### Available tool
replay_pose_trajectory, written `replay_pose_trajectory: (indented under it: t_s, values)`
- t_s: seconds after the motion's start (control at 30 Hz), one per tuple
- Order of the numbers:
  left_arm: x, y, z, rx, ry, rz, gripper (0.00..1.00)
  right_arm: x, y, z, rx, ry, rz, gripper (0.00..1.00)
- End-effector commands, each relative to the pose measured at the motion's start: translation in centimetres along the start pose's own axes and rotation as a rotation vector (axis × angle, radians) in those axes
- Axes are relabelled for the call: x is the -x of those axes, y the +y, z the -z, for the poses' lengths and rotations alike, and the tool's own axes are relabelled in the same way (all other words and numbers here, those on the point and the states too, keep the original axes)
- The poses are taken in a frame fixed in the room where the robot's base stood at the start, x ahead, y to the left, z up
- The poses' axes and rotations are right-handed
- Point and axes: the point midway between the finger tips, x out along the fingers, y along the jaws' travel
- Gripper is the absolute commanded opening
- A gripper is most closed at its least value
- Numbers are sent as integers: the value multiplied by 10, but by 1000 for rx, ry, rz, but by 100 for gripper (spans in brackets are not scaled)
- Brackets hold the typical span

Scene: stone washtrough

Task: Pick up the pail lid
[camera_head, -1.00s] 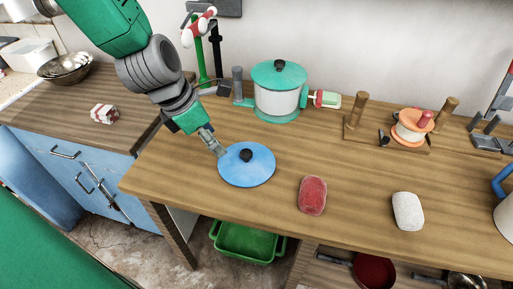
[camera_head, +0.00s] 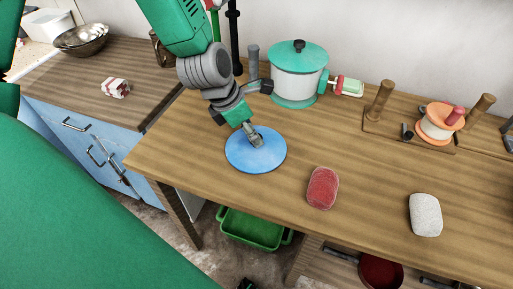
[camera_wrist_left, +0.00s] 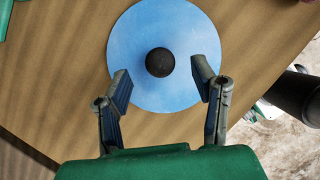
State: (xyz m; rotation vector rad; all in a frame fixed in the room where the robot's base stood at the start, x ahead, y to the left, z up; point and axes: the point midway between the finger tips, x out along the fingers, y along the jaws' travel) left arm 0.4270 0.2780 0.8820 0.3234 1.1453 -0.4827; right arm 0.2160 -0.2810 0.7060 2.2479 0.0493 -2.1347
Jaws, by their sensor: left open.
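The pail lid (camera_head: 262,160) is a flat blue disc lying on the wooden table near its left end. In the left wrist view the blue lid (camera_wrist_left: 140,85) has a dark round knob (camera_wrist_left: 160,62) at its middle. My left gripper (camera_head: 254,142) is over the lid and hides its knob in the head view. In the left wrist view the gripper's two fingers (camera_wrist_left: 160,80) are apart, one on each side of the line to the knob, with the knob just beyond the fingertips. Nothing is between the fingers. My right gripper is not in view.
A pot with a teal lid (camera_head: 299,57) stands behind the blue lid. A red block (camera_head: 322,188) and a white block (camera_head: 425,215) lie to its right. The wooden stand (camera_head: 415,135) is at the back right. A green basin (camera_head: 250,229) is below the table.

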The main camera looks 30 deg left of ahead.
Motion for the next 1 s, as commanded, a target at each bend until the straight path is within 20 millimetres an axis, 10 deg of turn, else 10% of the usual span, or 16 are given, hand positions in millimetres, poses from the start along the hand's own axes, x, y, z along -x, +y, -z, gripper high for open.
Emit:
replay_pose_trajectory:
  t_s: [0.5, 0.67, 1.0]
  values:
    - [-40, -1, 2, 0, 0, 1, 52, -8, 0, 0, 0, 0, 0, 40]
    - [-40, 0, 1, 0, 0, 2, 3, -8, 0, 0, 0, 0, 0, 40]
    - [-40, 0, 1, 0, 0, 1, 0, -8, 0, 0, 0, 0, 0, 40]
